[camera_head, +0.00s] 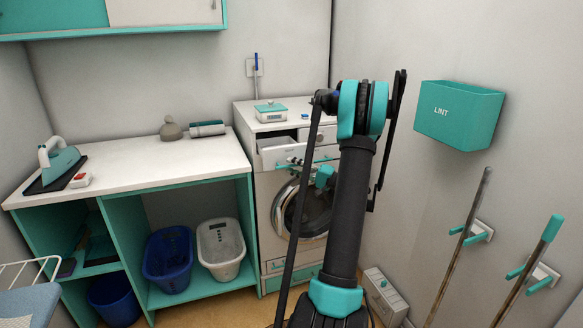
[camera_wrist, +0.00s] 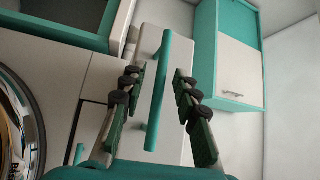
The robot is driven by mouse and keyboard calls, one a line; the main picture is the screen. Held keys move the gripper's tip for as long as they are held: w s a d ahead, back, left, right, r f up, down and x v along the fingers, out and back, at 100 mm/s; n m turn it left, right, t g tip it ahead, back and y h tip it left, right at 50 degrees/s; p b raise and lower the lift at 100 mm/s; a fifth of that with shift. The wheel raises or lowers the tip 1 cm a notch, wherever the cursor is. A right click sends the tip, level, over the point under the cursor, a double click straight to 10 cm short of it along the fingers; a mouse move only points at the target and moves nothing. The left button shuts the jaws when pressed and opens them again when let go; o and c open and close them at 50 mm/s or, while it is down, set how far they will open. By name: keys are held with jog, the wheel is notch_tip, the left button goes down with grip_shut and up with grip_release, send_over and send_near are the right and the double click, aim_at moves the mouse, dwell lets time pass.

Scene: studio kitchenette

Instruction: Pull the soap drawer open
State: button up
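The washing machine (camera_head: 265,195) stands against the back wall. Its soap drawer (camera_head: 276,156) is at the upper left of its front and appears to stand partly out, with a dark gap behind its front edge. In the wrist view the drawer's pale front (camera_wrist: 151,42) carries a long teal bar handle (camera_wrist: 157,100). My gripper (camera_wrist: 158,76) is open, with one finger on each side of the handle and visible gaps between. In the head view my gripper (camera_head: 297,162) is at the drawer front, partly hidden by my arm.
A teal-topped scale (camera_head: 270,113) sits on the machine. A counter (camera_head: 130,163) with an iron (camera_head: 58,160) is left, baskets (camera_head: 220,245) below. A lint bin (camera_head: 459,115) and two poles (camera_head: 462,240) are on the right wall. A small box (camera_head: 384,296) stands low right.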

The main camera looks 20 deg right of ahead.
jog(key=v, duration=1.1)
jog(key=shift+w, duration=0.1)
jog(key=s+a+f+n+g+h, duration=0.1)
jog(key=s+a+f+g+h, duration=0.15)
jog(key=a, duration=0.45)
jog(key=s+a+f+g+h, duration=0.1)
jog(key=s+a+g, duration=0.15)
jog(key=a, duration=0.55)
jog(key=s+a+f+n+g+h, duration=0.1)
jog(key=s+a+f+g+h, duration=0.15)
jog(key=a, duration=0.45)
jog(key=s+f+n+g+h, duration=0.1)
jog(key=s+f+n+h, duration=0.1)
jog(key=s, duration=0.7)
jog(key=s+a+f+n+g+h, duration=0.1)
jog(key=s+f+n+h, duration=0.2)
jog(key=s, duration=0.6)
jog(key=f+h, duration=0.1)
jog(key=h, duration=0.1)
jog(key=shift+a+f+h, duration=0.15)
jog(key=shift+a+h, duration=0.05)
jog(key=shift+h, duration=0.2)
